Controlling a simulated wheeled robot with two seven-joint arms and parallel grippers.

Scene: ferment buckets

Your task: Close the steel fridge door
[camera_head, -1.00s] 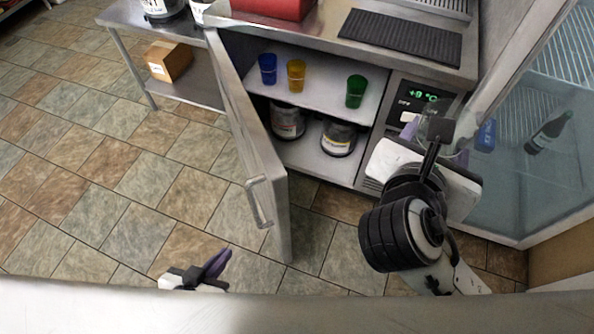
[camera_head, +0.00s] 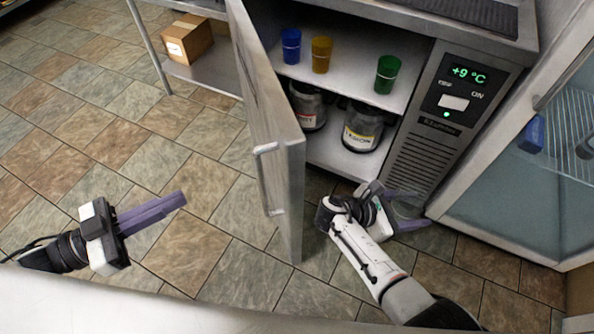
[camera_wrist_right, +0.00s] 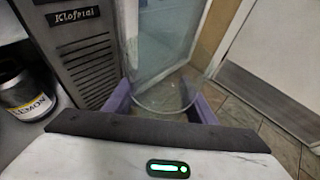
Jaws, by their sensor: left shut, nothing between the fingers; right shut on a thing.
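The steel fridge door (camera_head: 270,115) stands wide open, swung out toward me from the left side of the cabinet. Its bar handle (camera_head: 266,180) is on the face turned left. My left gripper (camera_head: 182,199) is shut and empty, left of the door and apart from it. My right gripper (camera_head: 408,209) is in front of the vent panel, right of the door. It is shut on a clear glass vessel, which shows between the purple fingers in the right wrist view (camera_wrist_right: 165,98). The fridge's inside is open to view.
Inside the fridge are a blue cup (camera_head: 291,46), a yellow cup (camera_head: 321,55) and a green cup (camera_head: 387,74), above two dark jars (camera_head: 308,105) (camera_head: 362,128). A glass-doored cabinet (camera_head: 520,195) stands right. A cardboard box (camera_head: 188,38) is on a shelf at left. Floor left of the door is clear.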

